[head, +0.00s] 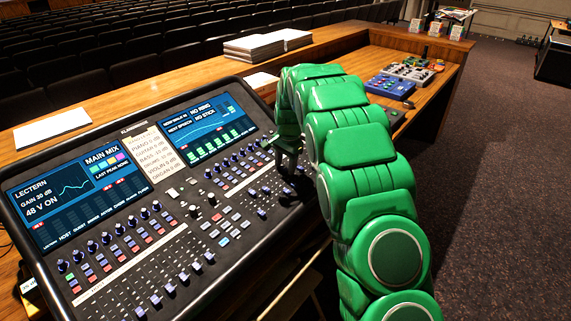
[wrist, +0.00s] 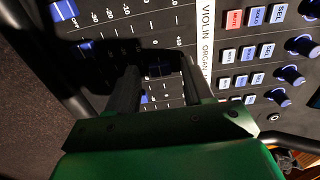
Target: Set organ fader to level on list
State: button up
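The black mixing desk (head: 150,245) has rows of blue-capped faders. The paper list (head: 158,155) is fixed between its two screens; its last line seems to read ORGAN, with a level too small to read surely. My gripper (head: 287,165) is low over the right part of the desk. In the wrist view its two dark fingers (wrist: 158,72) stand apart over the fader scales, left of the ORGAN label (wrist: 206,52). A dark blue fader cap (wrist: 160,70) shows between the fingertips; I cannot tell whether they touch it or whether it is the organ cap.
The VIOLIN label (wrist: 207,18) and rows of buttons and knobs (wrist: 277,97) lie close by. A blue box (head: 390,87) and small devices stand on the wooden desk to the right. Books (head: 254,47) lie behind the mixer.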

aim_at(287, 169)
jog(key=shift+r, duration=0.1)
jog(key=r, duration=0.6)
jog(key=shift+s+d+r, duration=0.2)
jog(key=shift+d+r, duration=0.05)
jog(key=shift+r, duration=0.1)
jog(key=shift+s+r, duration=0.1)
jog(key=shift+r, duration=0.3)
jog(key=s+d+r+n, duration=0.1)
jog(key=s+d+r, duration=0.15)
jog(key=s, duration=0.65)
jog(key=s+d+r+n+g, duration=0.15)
jog(key=s+r, duration=0.25)
jog(key=s, duration=0.5)
jog(key=s+d+r+n, duration=0.1)
jog(key=s+r+n, duration=0.15)
jog(key=s, duration=0.65)
jog(key=s+d+f+n+g, duration=0.1)
jog(key=s+n, duration=0.3)
jog(key=s, duration=2.5)
jog(key=shift+d+f+h, duration=0.3)
jog(key=shift+f+h, duration=0.1)
jog(key=shift+f, duration=0.2)
